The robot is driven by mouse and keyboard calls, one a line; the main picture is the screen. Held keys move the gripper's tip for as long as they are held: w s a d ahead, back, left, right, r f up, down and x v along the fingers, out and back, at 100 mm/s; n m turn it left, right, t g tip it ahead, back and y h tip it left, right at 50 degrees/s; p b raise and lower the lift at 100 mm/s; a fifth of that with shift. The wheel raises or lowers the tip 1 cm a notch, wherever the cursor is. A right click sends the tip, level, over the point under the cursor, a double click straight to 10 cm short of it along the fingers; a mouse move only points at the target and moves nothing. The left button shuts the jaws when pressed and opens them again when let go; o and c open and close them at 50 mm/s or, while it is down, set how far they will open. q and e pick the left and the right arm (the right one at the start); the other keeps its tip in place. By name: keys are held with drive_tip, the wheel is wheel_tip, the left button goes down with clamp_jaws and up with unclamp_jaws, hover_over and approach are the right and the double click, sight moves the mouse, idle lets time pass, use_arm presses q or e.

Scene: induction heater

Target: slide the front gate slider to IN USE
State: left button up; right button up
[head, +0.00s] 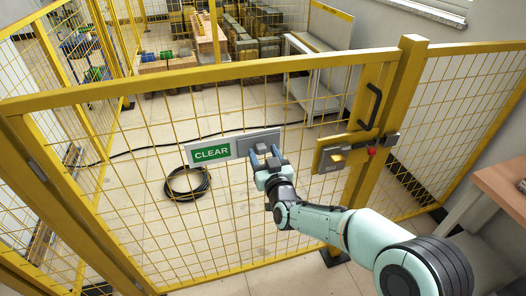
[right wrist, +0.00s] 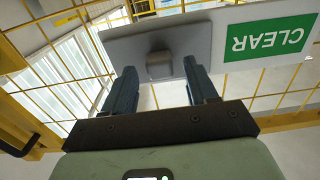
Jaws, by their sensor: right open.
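The front gate slider is a grey plate (head: 240,139) with a small square knob, mounted on the yellow mesh gate. A white sign with a green CLEAR panel (head: 211,153) shows at its left end. In the right wrist view the CLEAR panel (right wrist: 264,42) appears upside down, and the knob (right wrist: 160,65) stands out from the plate. My right gripper (head: 264,154) is open at the knob. In the right wrist view its two blue fingers (right wrist: 160,72) lie one on each side of the knob, with a visible gap on both sides. My left gripper is not in view.
The gate's latch box (head: 335,155) with a red button and a black handle (head: 370,107) sit right of the slider. A coiled black cable (head: 187,184) lies on the floor behind the mesh. A wooden-topped bench (head: 505,180) stands at the right edge.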

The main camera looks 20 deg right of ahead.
drive_tip(key=shift+w, duration=0.55)
clamp_jaws()
drive_tip(key=a, duration=0.4)
drive_tip(key=a+p, duration=0.1)
drive_tip(key=a, duration=0.9)
drive_tip(key=shift+s+a+p, duration=0.25)
drive_tip(key=shift+s+p, duration=0.05)
unclamp_jaws()
drive_tip(key=shift+a, duration=0.15)
